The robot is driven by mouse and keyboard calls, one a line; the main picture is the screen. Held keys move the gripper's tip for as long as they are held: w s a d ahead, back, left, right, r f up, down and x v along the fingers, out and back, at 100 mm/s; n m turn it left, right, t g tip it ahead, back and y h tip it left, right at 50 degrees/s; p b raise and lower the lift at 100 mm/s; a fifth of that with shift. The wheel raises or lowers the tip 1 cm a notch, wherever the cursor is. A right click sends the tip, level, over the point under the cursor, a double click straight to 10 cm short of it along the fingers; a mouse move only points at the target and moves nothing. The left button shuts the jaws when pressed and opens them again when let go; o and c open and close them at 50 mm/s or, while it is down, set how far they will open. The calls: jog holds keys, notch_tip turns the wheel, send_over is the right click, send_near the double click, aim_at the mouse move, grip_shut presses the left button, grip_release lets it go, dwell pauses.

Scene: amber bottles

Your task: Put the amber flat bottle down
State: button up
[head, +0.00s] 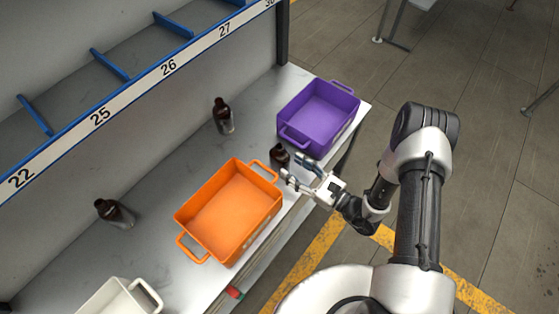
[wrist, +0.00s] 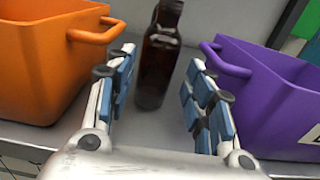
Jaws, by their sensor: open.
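A dark amber bottle (head: 279,156) stands upright on the grey shelf top between the orange and purple bins. In the wrist view the bottle (wrist: 158,65) is straight ahead, its top cut off by the frame edge. My gripper (head: 294,167) is open, with its blue-padded fingers apart on either side of the bottle's line. A gap shows between the bottle and each finger in the wrist view. The bottle's lower part is partly hidden by the fingers in the head view.
The orange bin (head: 183,219) is left of the bottle and the purple bin (head: 318,134) is right of it, both close to the fingers. Two other dark bottles stand behind, one near the back wall (head: 223,117) and one at left (head: 115,213). A white bin (head: 112,297) is at front left.

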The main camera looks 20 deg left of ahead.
aim_at(280, 159)
jog(key=shift+b+x, duration=0.65)
jog(key=shift+x, duration=2.35)
jog(key=shift+s, duration=0.15)
jog(key=shift+c, duration=0.3)
jog(key=c, duration=1)
jog(key=shift+r, duration=0.1)
